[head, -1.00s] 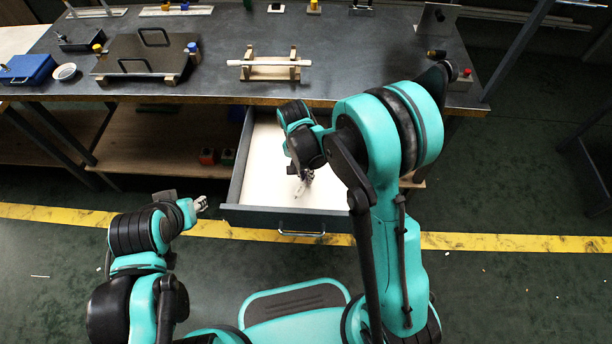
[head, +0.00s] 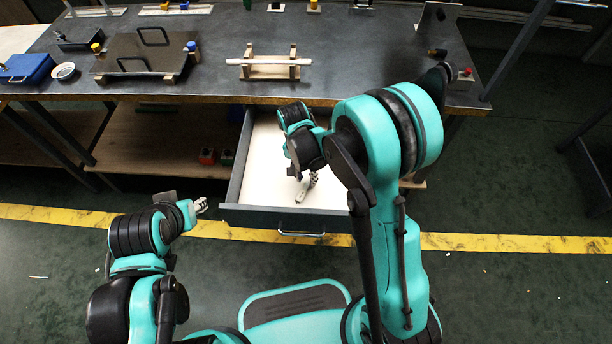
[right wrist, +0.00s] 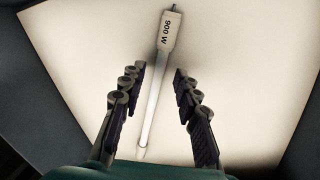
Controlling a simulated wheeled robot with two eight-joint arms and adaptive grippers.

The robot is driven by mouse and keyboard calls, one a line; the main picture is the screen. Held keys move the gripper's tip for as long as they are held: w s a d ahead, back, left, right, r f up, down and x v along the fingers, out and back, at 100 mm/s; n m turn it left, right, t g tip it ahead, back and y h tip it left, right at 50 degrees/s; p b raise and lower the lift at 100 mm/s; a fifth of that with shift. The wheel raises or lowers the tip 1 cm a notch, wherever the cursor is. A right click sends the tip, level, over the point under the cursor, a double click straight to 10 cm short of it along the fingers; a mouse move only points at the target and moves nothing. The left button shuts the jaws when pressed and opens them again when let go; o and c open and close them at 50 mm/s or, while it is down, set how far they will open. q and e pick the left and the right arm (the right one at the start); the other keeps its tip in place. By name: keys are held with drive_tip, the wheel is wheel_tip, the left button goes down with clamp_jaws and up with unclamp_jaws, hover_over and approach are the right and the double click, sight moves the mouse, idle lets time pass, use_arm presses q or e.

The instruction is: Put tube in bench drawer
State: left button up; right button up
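In the right wrist view a white tube (right wrist: 151,105) with a cap marked "900 W" (right wrist: 168,33) lies on the pale floor of the drawer. My right gripper (right wrist: 160,80) is open above it, with a finger on each side and gaps between them and the tube. In the head view the open bench drawer (head: 262,180) has my right gripper (head: 308,186) over it; the arm hides part of the inside, and I cannot make out the tube there. My left gripper (head: 200,205) is left of the drawer, too small to tell if open.
Another white tube (head: 268,62) rests on a wooden rack (head: 262,74) on the bench (head: 350,70). A dark plate with handles (head: 142,60), a blue case (head: 27,68) and a white bowl (head: 64,71) are at left. The drawer front (head: 285,219) juts out toward me.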

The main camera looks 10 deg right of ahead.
drive_tip(key=shift+r+p, duration=0.3)
drive_tip(key=shift+r, duration=0.05)
wheel_tip(320, 180, up, 11)
drive_tip(key=w+a+p, duration=0.1)
drive_tip(key=p, duration=0.4)
drive_tip(key=s+d+r+n+t, duration=0.3)
drive_tip(key=s+r+n+t, duration=0.1)
drive_tip(key=s+r, duration=0.2)
drive_tip(key=s+d+r+n+t+y, duration=0.1)
drive_tip(key=s+d+r+n+t, duration=0.2)
drive_tip(key=s+r, duration=0.3)
drive_tip(key=shift+s+d+r+n+t, duration=0.4)
drive_tip(key=shift+s+d+t, duration=0.25)
drive_tip(key=shift+s, duration=0.2)
